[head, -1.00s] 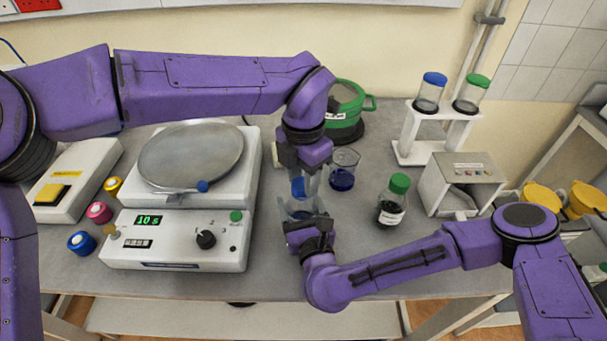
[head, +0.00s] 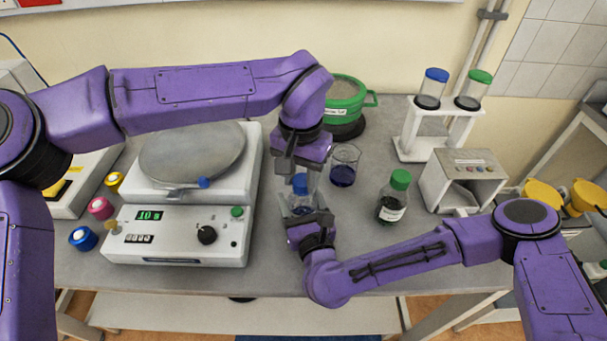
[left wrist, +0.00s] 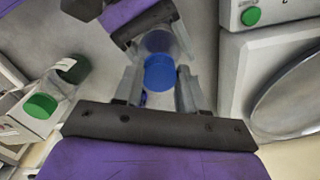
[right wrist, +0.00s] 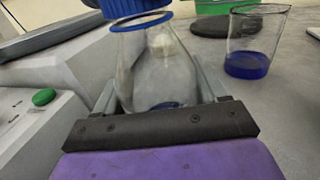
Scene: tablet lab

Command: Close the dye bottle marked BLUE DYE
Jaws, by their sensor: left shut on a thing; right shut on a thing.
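A clear glass bottle (right wrist: 158,70) with a little blue dye at its bottom stands upright in the right wrist view. My right gripper (head: 310,217) is shut around its body from the front. A blue cap (head: 300,184) is at the top of the bottle, and it also shows in the left wrist view (left wrist: 159,72). My left gripper (head: 299,172) comes from above and is shut on the blue cap. The fingers partly hide the cap and bottle in the head view. I cannot tell whether the cap is seated. No BLUE DYE marking is readable.
A green-capped dark bottle (head: 393,197) and a beaker of blue liquid (head: 343,168) stand to the right. A white machine with a round plate (head: 180,240) is close on the left. A green pot (head: 345,92) and a white rack (head: 440,130) are behind.

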